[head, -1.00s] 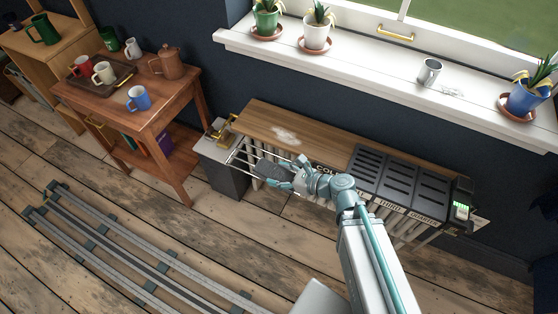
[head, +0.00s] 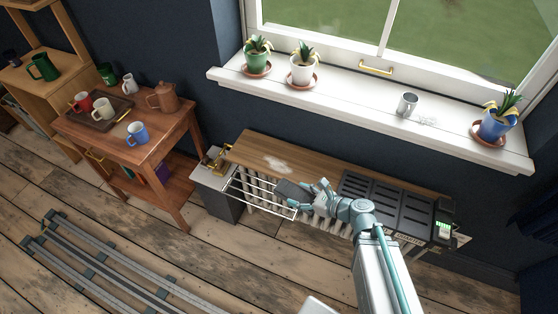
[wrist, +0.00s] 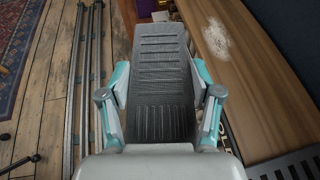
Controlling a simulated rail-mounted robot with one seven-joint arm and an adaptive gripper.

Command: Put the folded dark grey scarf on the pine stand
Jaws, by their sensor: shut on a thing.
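The folded dark grey scarf (head: 287,189) is a flat ribbed bundle held in my gripper (head: 312,193). In the wrist view the scarf (wrist: 160,75) sits between both fingers of my gripper (wrist: 162,82) and sticks out beyond them. It appears to be above the right end of the white wire rack (head: 262,190) in front of the radiator; the exact gap cannot be told.
A wooden shelf (head: 325,165) runs behind my gripper, with black slatted covers (head: 385,205) at right. A reddish side table (head: 165,135) with mugs and a brown pot (head: 164,96) stands between rack and stand. Potted plants line the windowsill (head: 345,92). Rails (head: 95,268) cross the floor.

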